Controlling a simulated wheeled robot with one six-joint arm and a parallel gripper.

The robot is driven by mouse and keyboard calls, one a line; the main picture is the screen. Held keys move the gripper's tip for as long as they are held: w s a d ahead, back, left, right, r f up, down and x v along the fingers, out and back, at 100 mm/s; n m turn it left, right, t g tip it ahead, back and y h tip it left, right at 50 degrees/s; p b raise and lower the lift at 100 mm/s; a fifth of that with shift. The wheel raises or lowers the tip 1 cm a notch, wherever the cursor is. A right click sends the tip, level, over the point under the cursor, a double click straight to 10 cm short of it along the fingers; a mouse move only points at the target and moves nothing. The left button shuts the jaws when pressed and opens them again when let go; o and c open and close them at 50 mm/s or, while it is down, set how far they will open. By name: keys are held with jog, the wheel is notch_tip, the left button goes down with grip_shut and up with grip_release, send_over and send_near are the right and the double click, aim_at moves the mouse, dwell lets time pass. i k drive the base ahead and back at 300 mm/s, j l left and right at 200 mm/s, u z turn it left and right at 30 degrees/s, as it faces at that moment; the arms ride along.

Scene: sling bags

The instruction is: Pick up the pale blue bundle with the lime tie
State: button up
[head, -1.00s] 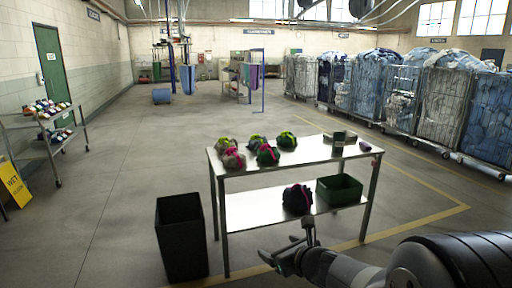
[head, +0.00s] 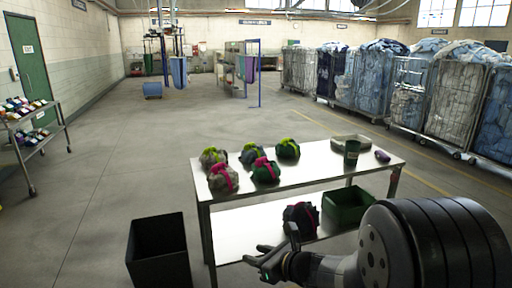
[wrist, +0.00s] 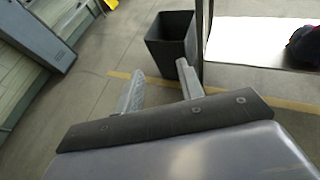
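The bundle with the lime tie that looks pale blue (head: 247,158) sits on the steel table's top (head: 325,163). It is in the back row, between a grey bundle with a lime tie (head: 208,160) and a dark green one with a lime tie (head: 288,152). A green bundle with a pink tie (head: 266,174) partly covers its front. My gripper (head: 275,250) is in front of the table, below the top's level and apart from the bundle. In the wrist view its fingers (wrist: 160,88) are spread and empty; the target bundle is not in that view.
A grey bundle with a pink tie (head: 223,182) is at the front left. A dark bundle (head: 300,215) and a green bin (head: 346,207) are on the lower shelf. A cup (head: 351,154), a tray and a purple item are at right. A black bin (head: 158,252) stands left.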

aim_at(251, 152)
jog(key=i+l, duration=0.15)
jog(key=i, duration=0.75)
jog(key=i+l, duration=0.1)
jog(key=i, duration=0.75)
jog(key=i+l, duration=0.15)
jog(key=i, duration=0.75)
jog(key=l+z, duration=0.05)
